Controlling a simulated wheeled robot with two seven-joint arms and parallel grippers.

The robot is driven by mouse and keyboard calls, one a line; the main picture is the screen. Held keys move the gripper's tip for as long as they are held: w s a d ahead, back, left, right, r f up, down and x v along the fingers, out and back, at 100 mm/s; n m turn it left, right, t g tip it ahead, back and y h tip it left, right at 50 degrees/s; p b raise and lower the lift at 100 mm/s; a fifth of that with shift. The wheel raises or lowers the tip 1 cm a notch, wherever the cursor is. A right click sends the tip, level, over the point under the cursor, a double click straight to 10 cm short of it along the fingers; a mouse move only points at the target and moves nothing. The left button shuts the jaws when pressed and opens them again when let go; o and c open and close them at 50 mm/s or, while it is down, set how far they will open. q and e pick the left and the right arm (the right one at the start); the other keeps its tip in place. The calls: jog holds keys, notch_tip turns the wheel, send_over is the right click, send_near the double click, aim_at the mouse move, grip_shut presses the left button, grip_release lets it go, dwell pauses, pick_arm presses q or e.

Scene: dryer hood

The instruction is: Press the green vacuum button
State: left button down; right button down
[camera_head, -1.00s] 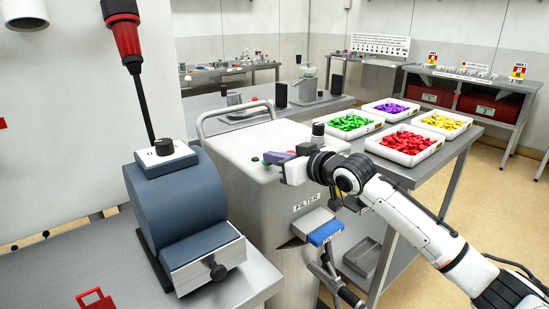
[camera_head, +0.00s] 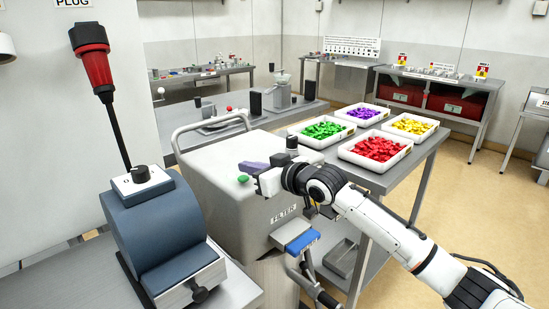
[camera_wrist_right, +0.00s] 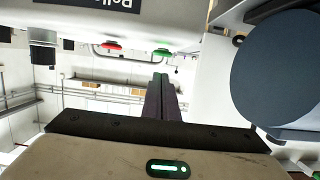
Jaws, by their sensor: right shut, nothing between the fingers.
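The green button (camera_head: 243,181) sits on top of the grey machine marked FILTER (camera_head: 215,175), near its left front area. In the right wrist view the green button (camera_wrist_right: 162,52) appears just beyond my fingertips, with a red button (camera_wrist_right: 112,45) to its left. My right gripper (camera_head: 252,167) has its purple fingers shut and empty, close above and right of the green button. The fingers (camera_wrist_right: 160,95) show pressed together in the right wrist view. I cannot tell whether they touch the button. My left gripper is not in view.
A blue drum-shaped unit (camera_head: 155,228) with a black knob stands at the left front. A red plug-like device (camera_head: 92,68) hangs above it. Trays of green (camera_head: 323,131), purple, yellow and red (camera_head: 375,149) pieces stand on the table behind my right arm.

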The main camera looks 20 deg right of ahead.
pick_arm(q)
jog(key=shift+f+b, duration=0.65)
jog(key=shift+b, duration=0.55)
pick_arm(e)
jog(key=v, duration=1)
jog(key=shift+r, duration=0.25)
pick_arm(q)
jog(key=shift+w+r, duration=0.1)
pick_arm(e)
jog(key=s+a+f+g, duration=0.1)
jog(key=s+a+f, duration=0.15)
jog(key=f, duration=0.55)
jog(key=s+a+f, duration=0.1)
jog(key=s+f, duration=0.2)
jog(key=f, duration=0.5)
jog(key=s+a+f+g, duration=0.1)
jog(key=s+a+f, duration=0.15)
jog(key=f, duration=0.55)
jog(key=s+a+f+m+g+h, duration=0.1)
jog(key=s+f, duration=0.8)
jog(key=s, duration=0.3)
jog(key=s+a+f+m+g+h, duration=0.1)
jog(key=s+f+g, duration=0.1)
jog(key=s+f, duration=0.8)
jog(key=s, duration=0.3)
jog(key=shift+a+f+g+h, duration=0.2)
jog(key=shift+g+h, duration=0.1)
jog(key=shift+h, duration=0.1)
